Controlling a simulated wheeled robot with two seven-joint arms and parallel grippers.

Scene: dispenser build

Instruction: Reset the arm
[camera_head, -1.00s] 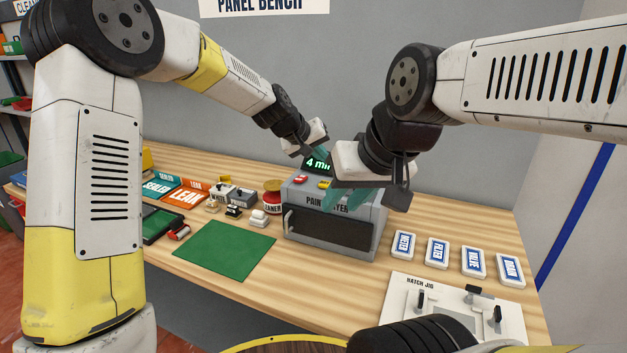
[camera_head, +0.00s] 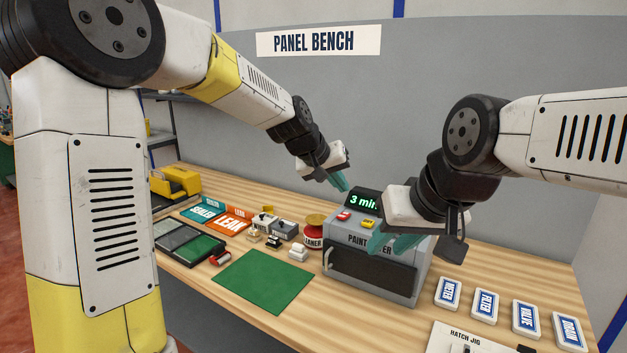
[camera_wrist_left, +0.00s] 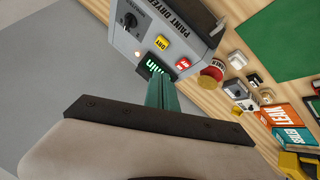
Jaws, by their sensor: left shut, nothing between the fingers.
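My left gripper (camera_head: 342,184) is raised in the air above and behind the grey paint dryer (camera_head: 372,272). Its teal fingers are together with nothing between them; they also show in the left wrist view (camera_wrist_left: 160,95), in front of the dryer's display. My right gripper (camera_head: 392,244) hangs in front of the dryer's upper right part and hides some of its label. Its teal fingers look apart, and I see nothing held. The dryer's display (camera_head: 363,201) reads 3 min. Its front door looks closed.
Labelled tiles (camera_head: 485,304) and a hatch jig (camera_head: 462,338) are at right. Sealer and leak cards (camera_head: 229,222) and a yellow device (camera_head: 177,182) are at left.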

